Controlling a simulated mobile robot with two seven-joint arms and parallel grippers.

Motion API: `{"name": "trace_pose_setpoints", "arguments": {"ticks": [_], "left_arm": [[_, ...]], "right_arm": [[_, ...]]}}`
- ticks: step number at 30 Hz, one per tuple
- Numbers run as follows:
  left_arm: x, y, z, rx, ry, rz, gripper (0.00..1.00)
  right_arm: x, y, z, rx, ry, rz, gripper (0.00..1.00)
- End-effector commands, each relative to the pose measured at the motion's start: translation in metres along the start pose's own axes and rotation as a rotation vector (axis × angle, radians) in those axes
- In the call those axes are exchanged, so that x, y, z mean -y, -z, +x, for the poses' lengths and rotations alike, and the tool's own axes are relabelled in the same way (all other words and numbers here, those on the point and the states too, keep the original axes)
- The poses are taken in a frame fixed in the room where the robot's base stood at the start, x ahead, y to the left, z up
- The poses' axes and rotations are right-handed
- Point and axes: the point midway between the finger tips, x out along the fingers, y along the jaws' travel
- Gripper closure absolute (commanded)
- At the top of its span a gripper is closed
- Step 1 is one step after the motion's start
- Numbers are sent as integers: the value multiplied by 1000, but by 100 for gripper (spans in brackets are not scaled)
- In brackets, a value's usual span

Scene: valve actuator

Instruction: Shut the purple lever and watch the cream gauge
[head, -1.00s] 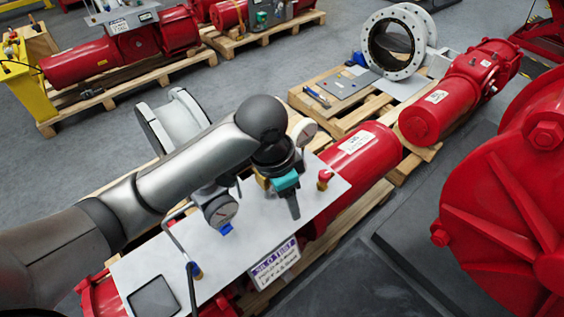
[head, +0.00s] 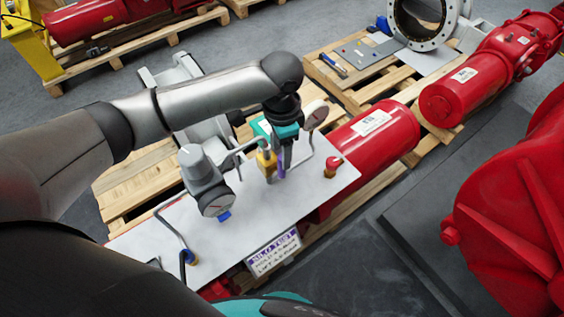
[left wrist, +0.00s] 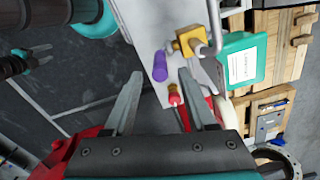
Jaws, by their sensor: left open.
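The purple lever (head: 281,166) stands beside a yellow valve body (head: 267,162) on the pale panel (head: 245,218). In the left wrist view the purple lever (left wrist: 160,66) lies between the fingertip lines of my open left gripper (left wrist: 160,75); I see no contact. In the head view my left gripper (head: 287,152) is just over the lever and its fingers partly overlap the valve. The cream gauge (head: 315,114) stands just right of the gripper, its needle too small to read. A small dark two-pronged shape, seemingly my right gripper (left wrist: 38,56), shows in the left wrist view.
A red-topped fitting (head: 331,166) is close on the right. A red cylinder (head: 375,135) lies behind the panel. A large red housing (head: 510,200) fills the right side.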

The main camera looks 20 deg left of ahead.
Motion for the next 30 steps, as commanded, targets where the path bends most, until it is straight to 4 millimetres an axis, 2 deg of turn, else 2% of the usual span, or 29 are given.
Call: {"name": "trace_pose_setpoints", "arguments": {"ticks": [3, 9, 21, 30], "left_arm": [[-1, 0, 25, 2, -2, 1, 44], [-1, 0, 50, 1, -1, 1, 44], [0, 0, 58, -1, 0, 2, 44], [0, 0, 57, -1, 0, 2, 76]], "right_arm": [[-2, 10, 3, -17, -2, 0, 50], [-2, 17, 6, -29, -3, 0, 50], [-2, 15, 6, -27, -3, 0, 50], [-1, 12, 6, -20, -2, 0, 50]]}}
